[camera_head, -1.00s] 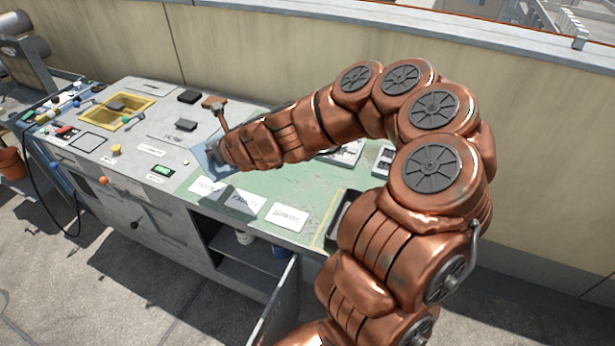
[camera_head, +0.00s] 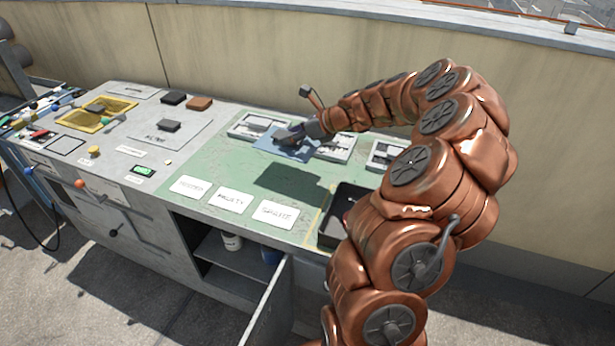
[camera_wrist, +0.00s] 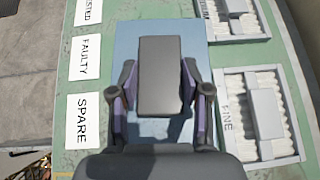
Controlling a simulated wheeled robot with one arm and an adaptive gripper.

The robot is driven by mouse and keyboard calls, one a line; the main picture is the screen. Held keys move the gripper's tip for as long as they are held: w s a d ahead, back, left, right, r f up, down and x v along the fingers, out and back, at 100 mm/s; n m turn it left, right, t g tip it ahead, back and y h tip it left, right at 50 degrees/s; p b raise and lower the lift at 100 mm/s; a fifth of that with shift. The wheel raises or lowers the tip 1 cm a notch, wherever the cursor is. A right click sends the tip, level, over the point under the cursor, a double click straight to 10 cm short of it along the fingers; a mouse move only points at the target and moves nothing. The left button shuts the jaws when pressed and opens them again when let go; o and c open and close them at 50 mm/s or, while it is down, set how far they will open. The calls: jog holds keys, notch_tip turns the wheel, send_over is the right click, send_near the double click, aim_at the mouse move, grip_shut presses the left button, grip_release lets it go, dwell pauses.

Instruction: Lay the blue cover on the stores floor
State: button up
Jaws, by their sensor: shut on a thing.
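The blue cover (camera_head: 272,147) is a flat blue sheet with a dark grey block handle (camera_wrist: 161,70) on top. My gripper (camera_head: 290,136) is shut on this handle, one finger on each side; it also shows in the wrist view (camera_wrist: 158,95). The cover (camera_wrist: 126,42) hangs above the green bench top, with its shadow on the green surface below. An open cupboard (camera_head: 240,258) under the bench has a grey shelf and a door swung outward. A white pot (camera_head: 232,241) and a blue container (camera_head: 271,255) stand inside. I cannot tell whether this is the stores.
White cards (camera_head: 231,200) lie along the bench's front edge. Trays of grey parts (camera_head: 255,126) line the back. A black open bin (camera_head: 338,215) is at the right. The open door (camera_head: 270,305) juts forward.

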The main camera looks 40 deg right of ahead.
aim_at(304, 140)
jog(key=shift+n+g+y, duration=0.3)
jog(key=shift+n+y, duration=0.1)
jog(key=shift+y, duration=0.1)
jog(key=s+d, duration=0.1)
jog(key=s+d+f+b, duration=0.1)
jog(key=s, duration=0.1)
jog(key=shift+d, duration=0.3)
jog(key=shift+s+d+f, duration=0.1)
jog(key=shift+s+f, duration=0.05)
jog(key=shift+f, duration=4.8)
jog(key=shift+f, duration=0.1)
jog(key=o, duration=1.3)
jog(key=shift+c, duration=0.2)
